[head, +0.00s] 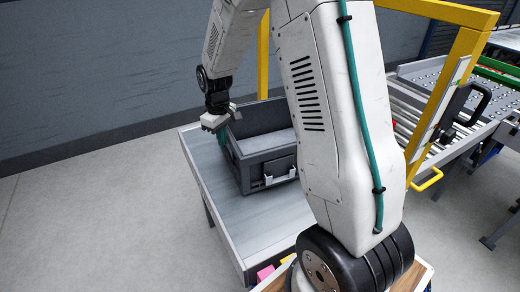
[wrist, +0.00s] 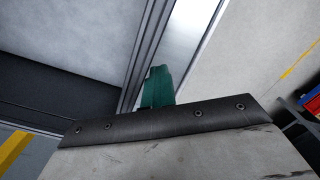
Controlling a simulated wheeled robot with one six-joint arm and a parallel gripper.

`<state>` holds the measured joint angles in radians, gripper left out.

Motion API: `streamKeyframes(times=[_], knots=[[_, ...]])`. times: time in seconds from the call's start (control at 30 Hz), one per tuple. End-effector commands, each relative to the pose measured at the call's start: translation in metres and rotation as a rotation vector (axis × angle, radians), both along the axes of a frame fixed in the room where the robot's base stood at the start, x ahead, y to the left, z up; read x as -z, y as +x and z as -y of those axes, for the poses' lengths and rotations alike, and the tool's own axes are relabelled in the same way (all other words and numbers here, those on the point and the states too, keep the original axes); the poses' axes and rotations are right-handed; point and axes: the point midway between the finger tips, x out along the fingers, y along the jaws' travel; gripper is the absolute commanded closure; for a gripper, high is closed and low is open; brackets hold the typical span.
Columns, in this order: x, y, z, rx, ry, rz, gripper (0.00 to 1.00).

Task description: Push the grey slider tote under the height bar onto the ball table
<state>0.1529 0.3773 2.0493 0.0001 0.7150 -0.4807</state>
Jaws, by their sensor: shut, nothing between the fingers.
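The grey slider tote (head: 240,165) stands upright on a grey flat-topped table, its front handle and pale label facing me. My gripper (head: 221,138) points down at the tote's left end, its teal fingers closed and empty, just outside the left wall. Whether they touch the wall I cannot tell. In the wrist view the shut teal fingers (wrist: 158,87) sit beside the tote's rim (wrist: 148,45). The yellow height bar (head: 440,10) crosses right of the tote, partly hidden by my arm. The ball table (head: 465,75) lies beyond it at the right.
The grey table (head: 255,222) has bare room in front of the tote. Rollers (head: 405,115) lie between the bar and the ball table. A yellow post (head: 263,60) stands behind the tote. A black handle (head: 465,112) is at the right. Pale floor is open at left.

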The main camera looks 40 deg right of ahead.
Motion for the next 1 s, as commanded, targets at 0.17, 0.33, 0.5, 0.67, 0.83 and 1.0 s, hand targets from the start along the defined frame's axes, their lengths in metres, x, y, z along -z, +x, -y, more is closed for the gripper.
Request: streamKeyframes(times=[0.17,0.33,0.5,0.67,0.83,1.0], knots=[[0.0,-0.004,0.017,0.002,0.0,-0.001,1.0],[0.0,-0.007,0.032,0.002,0.0,-0.001,1.0],[0.0,-0.009,0.047,0.003,0.0,-0.001,1.0],[0.0,-0.012,0.061,0.003,0.0,0.0,1.0],[0.0,-0.015,0.076,0.003,0.0,0.0,1.0],[0.0,-0.019,0.091,0.003,0.0,0.0,1.0]])
